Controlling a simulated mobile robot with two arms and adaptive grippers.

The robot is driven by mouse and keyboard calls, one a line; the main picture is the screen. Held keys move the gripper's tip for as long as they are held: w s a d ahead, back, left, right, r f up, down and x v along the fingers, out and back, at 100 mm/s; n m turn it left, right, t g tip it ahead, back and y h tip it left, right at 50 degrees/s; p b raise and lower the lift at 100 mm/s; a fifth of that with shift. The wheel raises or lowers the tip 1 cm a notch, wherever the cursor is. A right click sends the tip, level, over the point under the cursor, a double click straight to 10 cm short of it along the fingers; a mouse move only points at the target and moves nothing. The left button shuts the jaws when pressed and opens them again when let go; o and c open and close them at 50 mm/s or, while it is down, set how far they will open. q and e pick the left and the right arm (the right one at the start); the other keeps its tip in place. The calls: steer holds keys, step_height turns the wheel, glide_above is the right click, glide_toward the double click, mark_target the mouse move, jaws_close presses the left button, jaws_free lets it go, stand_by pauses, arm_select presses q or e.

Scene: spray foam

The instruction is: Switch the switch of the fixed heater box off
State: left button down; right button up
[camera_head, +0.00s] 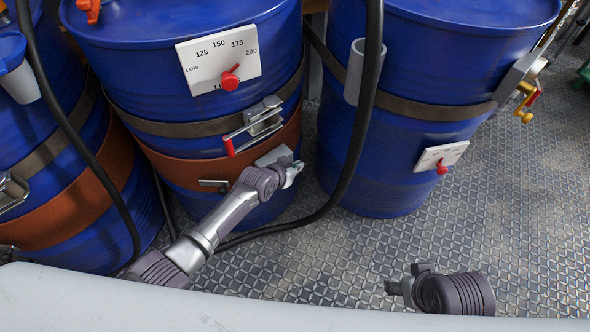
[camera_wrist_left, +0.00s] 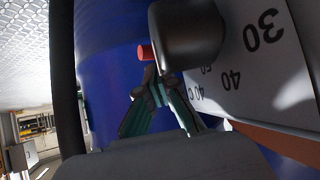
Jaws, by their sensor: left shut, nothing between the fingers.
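A pale heater box (camera_head: 273,156) sits on the orange-brown band (camera_head: 180,168) around the middle blue drum, mostly hidden by my left gripper. My left gripper (camera_head: 295,172) is at the front of this box, shut and empty. In the left wrist view its green fingers (camera_wrist_left: 156,88) meet just below a large dark knob (camera_wrist_left: 188,32) on a white numbered plate (camera_wrist_left: 262,65). A red piece (camera_wrist_left: 146,52) shows beside the knob. I cannot make out the switch or its position. My right gripper (camera_head: 405,278) is low at the right, away from the drums; its jaws are unclear.
A white dial plate (camera_head: 205,62) with a red knob (camera_head: 230,78) is higher on the middle drum, above a red-handled latch (camera_head: 255,125). The right drum (camera_head: 400,145) has another dial plate (camera_head: 440,155). Metal floor (camera_head: 480,225) is open at right.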

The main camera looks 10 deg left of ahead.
arm_select(q)
steer(key=shift+r, duration=0.1)
stand_by(0.3)
steer(key=v, duration=1.2)
